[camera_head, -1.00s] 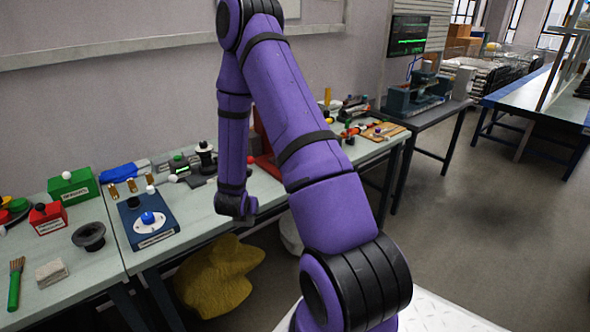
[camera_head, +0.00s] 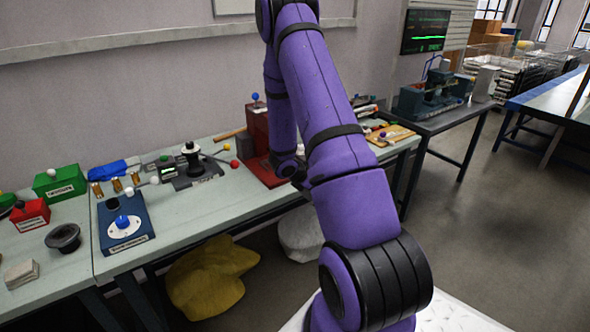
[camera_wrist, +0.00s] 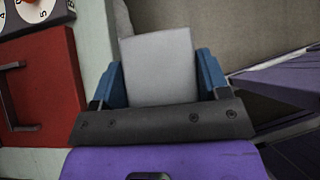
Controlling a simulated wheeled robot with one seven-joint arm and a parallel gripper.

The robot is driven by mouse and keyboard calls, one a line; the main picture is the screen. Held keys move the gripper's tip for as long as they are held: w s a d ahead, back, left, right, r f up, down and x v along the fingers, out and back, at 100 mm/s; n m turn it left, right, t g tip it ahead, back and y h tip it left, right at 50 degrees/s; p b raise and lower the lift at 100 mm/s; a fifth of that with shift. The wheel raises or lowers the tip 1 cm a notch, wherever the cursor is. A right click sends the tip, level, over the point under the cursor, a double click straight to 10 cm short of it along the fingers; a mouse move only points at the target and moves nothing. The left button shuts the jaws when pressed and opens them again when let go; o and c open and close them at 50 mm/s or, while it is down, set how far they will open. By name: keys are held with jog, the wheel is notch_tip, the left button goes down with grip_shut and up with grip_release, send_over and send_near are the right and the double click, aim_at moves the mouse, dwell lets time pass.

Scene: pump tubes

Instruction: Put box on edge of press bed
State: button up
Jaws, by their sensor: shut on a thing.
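A pale grey box (camera_wrist: 158,68) is held between the blue fingers of my gripper (camera_wrist: 160,62) in the wrist view. The fingers touch it on both sides, and its far end sticks out past them. In the head view my arm hides the gripper and the box. A dark blue-grey machine (camera_head: 432,98), which may be the press, stands on the small table at the back right, well apart from my arm. A red upright machine (camera_head: 258,140) stands on the long bench behind my forearm; I cannot tell which one has the press bed.
The long bench (camera_head: 205,212) carries a blue knob unit (camera_head: 124,232), a green box (camera_head: 60,183) and a red box (camera_head: 31,214). In the wrist view a red block with a handle (camera_wrist: 45,88) lies left of the gripper. A yellow sack (camera_head: 210,278) lies under the bench.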

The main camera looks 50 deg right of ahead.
jog(key=w+d, duration=0.1)
jog(key=w, duration=0.3)
jog(key=w+d, duration=0.1)
jog(key=w, duration=0.4)
jog(key=w+d, duration=0.1)
jog(key=w, duration=0.3)
jog(key=shift+w+d, duration=0.25)
jog(key=shift+w, duration=0.15)
jog(key=w, duration=0.1)
jog(key=w+d, duration=0.1)
jog(key=w, duration=0.1)
jog(key=shift+w, duration=0.3)
jog(key=shift+s+a+f, duration=0.1)
jog(key=shift+s+f, duration=0.05)
jog(key=shift+f, duration=0.6)
jog(key=o, duration=0.8)
jog(key=shift+f, duration=0.1)
